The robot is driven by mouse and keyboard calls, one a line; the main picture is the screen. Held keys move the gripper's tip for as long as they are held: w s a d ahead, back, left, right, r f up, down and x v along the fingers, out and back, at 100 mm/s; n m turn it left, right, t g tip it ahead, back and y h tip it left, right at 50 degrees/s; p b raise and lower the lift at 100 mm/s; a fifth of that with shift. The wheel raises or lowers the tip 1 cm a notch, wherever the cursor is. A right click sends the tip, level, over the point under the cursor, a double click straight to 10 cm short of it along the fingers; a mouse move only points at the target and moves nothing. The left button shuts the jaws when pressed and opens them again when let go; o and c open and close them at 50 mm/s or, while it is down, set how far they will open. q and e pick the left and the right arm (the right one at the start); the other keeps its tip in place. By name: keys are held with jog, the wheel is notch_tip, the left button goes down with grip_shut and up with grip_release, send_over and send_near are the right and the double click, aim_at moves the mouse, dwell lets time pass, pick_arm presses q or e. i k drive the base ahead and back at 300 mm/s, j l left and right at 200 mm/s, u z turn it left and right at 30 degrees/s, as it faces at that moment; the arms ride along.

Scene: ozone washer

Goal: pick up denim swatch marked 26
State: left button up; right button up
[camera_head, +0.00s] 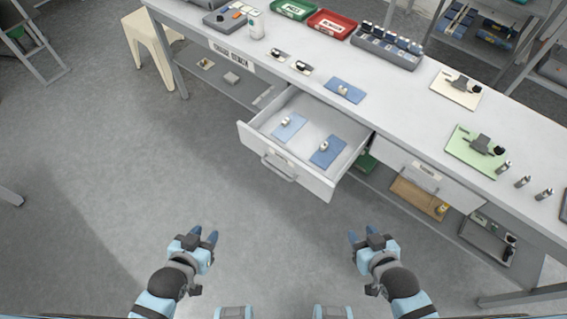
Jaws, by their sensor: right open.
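An open drawer (255,143) under the workbench holds two denim swatches with small light pieces on them. One is a pale blue swatch (283,133) at the left, the other a darker blue swatch (320,161) at the right. A third blue swatch (335,86) lies on the bench top behind the drawer. Their numbers are too small to read, so I cannot tell which is 26. My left gripper (205,235) is open and empty, below and left of the drawer in the picture. My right gripper (360,239) is open and empty, below the drawer's right side.
The workbench (400,110) carries a green tray (295,9), a red tray (332,23), a grey rack (386,48), a cream board (456,89), a green board (477,147) and several small cylinders. A stool (153,40) stands at the left. The floor before the drawer is clear.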

aim_at(291, 125)
jog(key=i+j, duration=0.25)
jog(key=i+j+z, duration=0.1)
jog(key=i+j, duration=0.15)
jog(key=j, duration=0.25)
jog(key=i+j, duration=0.25)
jog(key=j, duration=0.15)
jog(key=i+j+z, duration=0.1)
jog(key=j, duration=0.25)
jog(key=i+j, duration=0.35)
